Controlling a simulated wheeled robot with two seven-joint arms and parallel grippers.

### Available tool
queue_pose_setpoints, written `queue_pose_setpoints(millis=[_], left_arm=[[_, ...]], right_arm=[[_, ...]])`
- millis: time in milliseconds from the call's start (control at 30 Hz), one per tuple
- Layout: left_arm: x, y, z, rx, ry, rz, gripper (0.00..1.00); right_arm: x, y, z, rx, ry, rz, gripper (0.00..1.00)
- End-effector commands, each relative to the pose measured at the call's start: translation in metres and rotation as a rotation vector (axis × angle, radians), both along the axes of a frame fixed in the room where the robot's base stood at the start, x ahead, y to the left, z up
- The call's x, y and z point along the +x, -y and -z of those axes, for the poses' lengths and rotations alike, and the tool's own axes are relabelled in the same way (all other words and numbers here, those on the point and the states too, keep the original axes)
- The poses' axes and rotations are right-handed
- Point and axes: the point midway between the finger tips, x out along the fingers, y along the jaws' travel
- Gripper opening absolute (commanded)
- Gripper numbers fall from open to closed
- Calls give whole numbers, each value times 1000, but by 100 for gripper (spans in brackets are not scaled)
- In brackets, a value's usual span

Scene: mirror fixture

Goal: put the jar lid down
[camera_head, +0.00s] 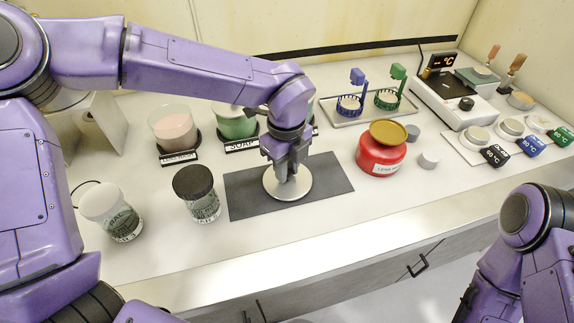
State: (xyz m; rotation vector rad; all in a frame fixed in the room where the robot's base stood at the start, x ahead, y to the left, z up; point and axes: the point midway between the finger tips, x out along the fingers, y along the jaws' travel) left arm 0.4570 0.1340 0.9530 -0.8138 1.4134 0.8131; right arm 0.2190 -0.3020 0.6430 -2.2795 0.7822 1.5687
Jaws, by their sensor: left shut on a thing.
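My left gripper (287,176) points straight down over the dark grey mat (243,199) and is shut on a pale, round jar lid (272,188). The lid lies flat between the gripper and the mat; I cannot tell whether it touches the mat or hangs just above it. The gripper hides the lid's middle. My right arm shows at the lower right, but its gripper is not visible.
Left of the mat stand a black-lidded jar (194,182) and a white-topped jar (109,211). A red jar (381,154) with a gold lid stands to the right. Pink (173,133) and green (236,126) containers stand behind. The counter's front strip is clear.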

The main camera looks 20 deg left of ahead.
Motion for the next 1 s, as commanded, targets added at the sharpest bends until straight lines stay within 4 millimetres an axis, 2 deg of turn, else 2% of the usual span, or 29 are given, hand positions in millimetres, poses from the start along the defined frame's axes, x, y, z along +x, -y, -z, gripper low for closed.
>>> queue_pose_setpoints(millis=[133,167,200,233,467,600,667,900,1000], left_arm=[[0,0,5,0,0,0,0],[0,0,4,0,0,0,30],[0,0,3,0,0,0,44],[0,0,3,0,0,0,50],[0,0,3,0,0,0,50],[0,0,-6,0,2,-1,50],[1,0,-16,0,4,-2,50],[1,0,-79,-1,5,-2,50],[1,0,-99,0,4,-2,50]], right_arm=[[0,0,5,0,0,0,0],[0,0,4,0,0,0,0],[0,0,3,0,0,0,0],[0,0,3,0,0,0,0],[0,0,3,0,0,0,0],[0,0,0,0,0,0,0],[0,0,1,0,0,0,0],[0,0,5,0,0,0,0],[0,0,5,0,0,0,0]])
